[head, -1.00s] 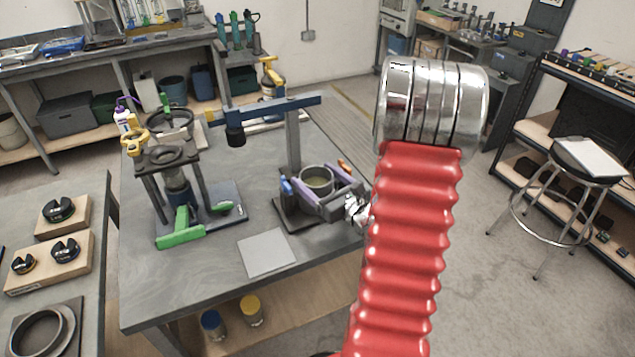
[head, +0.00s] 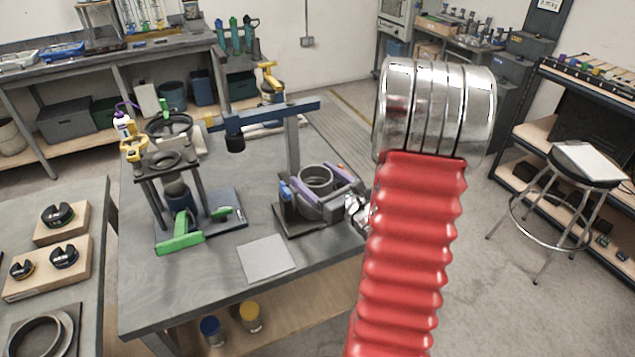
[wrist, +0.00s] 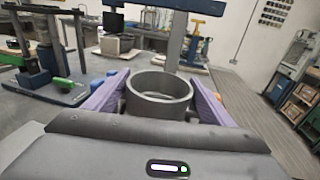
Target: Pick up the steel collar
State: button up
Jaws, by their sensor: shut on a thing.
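The steel collar (head: 315,180) is a grey open ring near the right side of the dark workbench. My gripper (head: 317,190) is shut on it, with one purple-padded finger on either side. In the wrist view the collar (wrist: 160,106) stands upright between the two purple pads of my gripper (wrist: 157,97). A dark base plate (head: 288,222) lies under the gripper. The gap between collar and plate is hidden by the fingers. My red ribbed arm covers the right of the bench.
A blue-armed post (head: 292,140) rises close behind the collar. A frame stand with a green handle (head: 180,240) is to the left. A flat grey plate (head: 267,258) lies in front. A stool (head: 580,165) stands off to the right.

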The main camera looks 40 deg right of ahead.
notch_tip(320, 180, up, 8)
dwell(0.5)
dwell(0.6)
